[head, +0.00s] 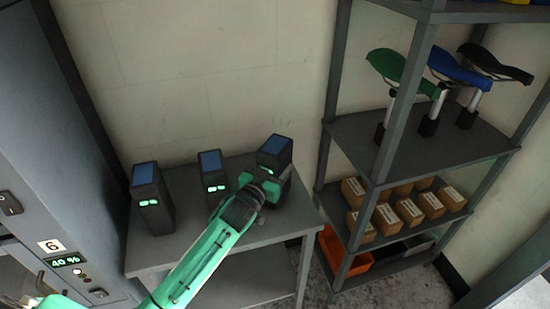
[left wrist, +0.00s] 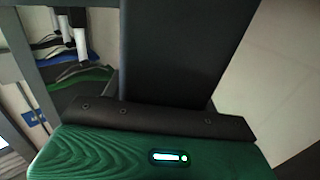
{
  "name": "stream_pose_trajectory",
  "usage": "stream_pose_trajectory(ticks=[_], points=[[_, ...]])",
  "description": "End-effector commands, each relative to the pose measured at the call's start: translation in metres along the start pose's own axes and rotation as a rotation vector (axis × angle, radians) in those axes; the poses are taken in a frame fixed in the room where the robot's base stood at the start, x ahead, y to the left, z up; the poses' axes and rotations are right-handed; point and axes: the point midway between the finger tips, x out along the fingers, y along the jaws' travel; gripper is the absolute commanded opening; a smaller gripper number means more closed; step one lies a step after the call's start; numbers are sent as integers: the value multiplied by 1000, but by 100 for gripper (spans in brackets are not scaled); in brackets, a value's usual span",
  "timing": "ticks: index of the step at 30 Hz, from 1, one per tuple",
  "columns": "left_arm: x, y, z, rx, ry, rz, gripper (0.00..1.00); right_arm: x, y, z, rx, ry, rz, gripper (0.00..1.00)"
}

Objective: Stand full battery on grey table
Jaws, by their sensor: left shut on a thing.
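A dark battery with a blue top (head: 277,147) is upright at the right part of the grey table (head: 245,285). My left gripper (head: 270,183) is shut on this battery from the front. The gripper hides its lower part and front lights, so I cannot tell whether its base touches the table. In the left wrist view the held battery (left wrist: 180,55) is a large dark block in front of my green gripper body. Two similar batteries stand on the table: one at the left (head: 150,200) and one in the middle (head: 212,175), both with green lights. My right gripper is not in view.
A grey cabinet (head: 60,130) with a "6" label and a 40 % display stands at the left. A grey shelf rack (head: 350,130) at the right holds saddles (head: 400,68), several cardboard boxes (head: 410,210) and an orange bin (head: 335,250). A wall is behind the table.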

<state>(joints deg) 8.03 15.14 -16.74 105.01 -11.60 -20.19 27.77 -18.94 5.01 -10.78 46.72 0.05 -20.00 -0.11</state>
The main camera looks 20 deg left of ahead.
Motion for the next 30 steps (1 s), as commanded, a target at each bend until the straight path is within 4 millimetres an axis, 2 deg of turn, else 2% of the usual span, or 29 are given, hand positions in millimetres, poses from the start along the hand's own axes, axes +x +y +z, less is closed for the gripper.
stream_pose_trajectory(ticks=[15,16,19,30], points=[[0,0,9,2,10,1,0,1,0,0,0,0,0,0],[0,0,14,1,1,0,61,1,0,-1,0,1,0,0],[0,0,13,1,1,0,81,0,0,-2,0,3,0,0],[-2,0,12,2,1,1,81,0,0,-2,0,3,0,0]])
